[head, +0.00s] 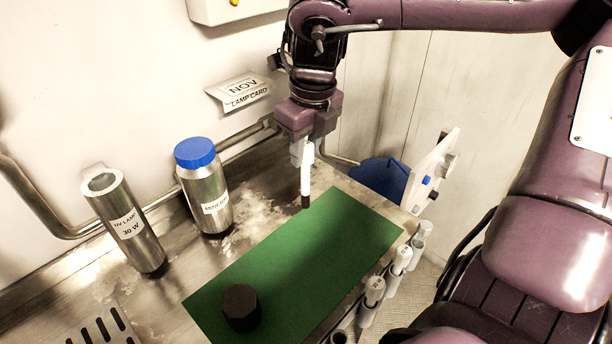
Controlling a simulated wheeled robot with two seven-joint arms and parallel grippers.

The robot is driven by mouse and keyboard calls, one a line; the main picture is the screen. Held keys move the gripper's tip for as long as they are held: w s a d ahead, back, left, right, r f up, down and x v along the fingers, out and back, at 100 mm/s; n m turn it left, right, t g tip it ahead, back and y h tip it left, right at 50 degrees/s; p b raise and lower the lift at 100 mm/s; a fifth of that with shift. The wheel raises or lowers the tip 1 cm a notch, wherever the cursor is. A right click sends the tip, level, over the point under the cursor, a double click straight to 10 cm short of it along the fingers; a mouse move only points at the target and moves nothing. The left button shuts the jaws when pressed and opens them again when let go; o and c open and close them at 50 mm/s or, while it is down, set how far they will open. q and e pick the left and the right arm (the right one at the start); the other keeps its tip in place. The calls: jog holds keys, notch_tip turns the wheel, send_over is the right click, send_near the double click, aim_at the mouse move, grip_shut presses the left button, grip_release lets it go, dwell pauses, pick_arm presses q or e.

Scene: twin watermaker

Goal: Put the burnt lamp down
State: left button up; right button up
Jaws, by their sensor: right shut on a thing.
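My right gripper (304,150) hangs down from the top, shut on a slim white lamp (307,175) with a dark lower end. The lamp is upright. Its dark tip shows at the far corner of the green mat (320,235); I cannot tell whether it touches the surface. The steel UV lamp housing (128,222), labelled 30 W, stands at the left with its top open. A black cap (240,307) lies on the near part of the mat. My left gripper is not in view.
A steel bottle with a blue lid (205,185) stands left of the lamp. Several white tubes (372,292) stand along the bench's right edge. A blue bin (382,178) and a white panel (430,170) are beyond that edge. A lamp card (240,92) is on the wall. Most of the mat is clear.

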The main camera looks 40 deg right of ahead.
send_over(305, 207)
jog(key=shift+w+d+f, duration=0.15)
jog(key=shift+f, duration=1.6)
jog(key=shift+w+d+f, duration=0.15)
jog(key=shift+f, duration=1.6)
jog(key=shift+f, duration=0.1)
jog(key=o, duration=0.9)
jog(key=shift+r, duration=0.7)
jog(key=r, duration=0.3)
jog(key=s+r, duration=0.1)
jog(key=r, duration=0.7)
jog(key=shift+s, duration=0.25)
